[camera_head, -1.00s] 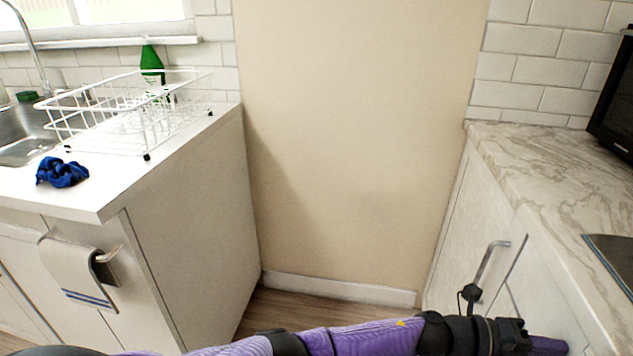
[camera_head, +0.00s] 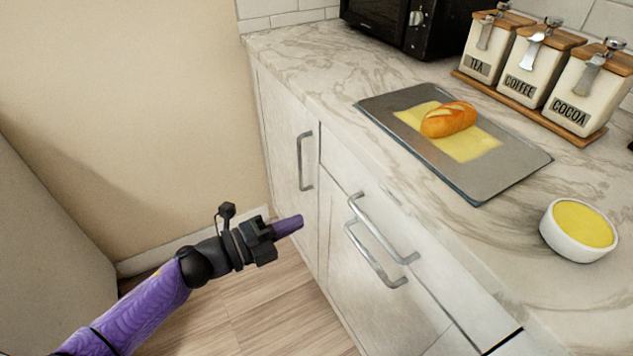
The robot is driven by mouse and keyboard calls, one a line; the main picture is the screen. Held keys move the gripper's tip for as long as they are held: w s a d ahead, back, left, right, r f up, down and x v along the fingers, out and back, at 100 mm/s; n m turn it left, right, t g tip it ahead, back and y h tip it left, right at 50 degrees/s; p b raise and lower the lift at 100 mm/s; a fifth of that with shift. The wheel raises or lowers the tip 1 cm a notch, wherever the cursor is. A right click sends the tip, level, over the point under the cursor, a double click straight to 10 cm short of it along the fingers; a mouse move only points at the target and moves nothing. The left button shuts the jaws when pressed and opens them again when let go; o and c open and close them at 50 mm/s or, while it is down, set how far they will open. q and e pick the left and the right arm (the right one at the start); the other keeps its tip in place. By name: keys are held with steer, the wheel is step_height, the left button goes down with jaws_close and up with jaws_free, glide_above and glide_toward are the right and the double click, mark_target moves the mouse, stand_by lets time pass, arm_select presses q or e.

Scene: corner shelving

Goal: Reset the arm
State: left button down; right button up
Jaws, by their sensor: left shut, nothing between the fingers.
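My left arm comes in from the lower left of the head view, in a purple sleeve with black joints. My left gripper (camera_head: 288,227) is shut and empty, its purple fingers together. It points right, over the wooden floor and in front of the white cabinet (camera_head: 285,175), apart from the handles. My right arm and gripper are out of view.
A marble counter (camera_head: 330,60) holds a grey tray (camera_head: 385,105) with bread (camera_head: 448,119), a bowl (camera_head: 582,229) of yellow content, labelled canisters (camera_head: 530,72) and a black microwave (camera_head: 405,22). Metal handles (camera_head: 304,160) jut from the cabinet. The wooden floor (camera_head: 275,310) is clear.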

arm_select(q)
steer(key=s+a+f+n+y+p, duration=0.1)
steer(key=s+a+f+n+y, duration=0.3)
steer(key=f+n, duration=0.25)
steer(key=s+a+f+n+y+p, duration=0.1)
steer(key=s+a+f+n+y, duration=0.3)
steer(key=f, duration=0.4)
steer(key=s+a+f+n+y+p, duration=0.25)
steer(key=s+f+n+y, duration=0.2)
steer(key=f+n, duration=0.25)
steer(key=s+a+f+n+g+y, duration=0.1)
steer(key=s+f+n+g, duration=0.1)
steer(key=s, duration=0.9)
steer(key=s+a+f+n+g+y+p, duration=0.1)
steer(key=s+f+n+g, duration=0.2)
steer(key=s, duration=0.8)
steer(key=s+a+f+n+g+y, duration=0.1)
steer(key=s+f+n+g, duration=0.2)
steer(key=s, duration=0.8)
steer(key=n+g, duration=0.1)
steer(key=g, duration=0.1)
steer(key=shift+s+g, duration=0.3)
steer(key=shift+s, duration=0.05)
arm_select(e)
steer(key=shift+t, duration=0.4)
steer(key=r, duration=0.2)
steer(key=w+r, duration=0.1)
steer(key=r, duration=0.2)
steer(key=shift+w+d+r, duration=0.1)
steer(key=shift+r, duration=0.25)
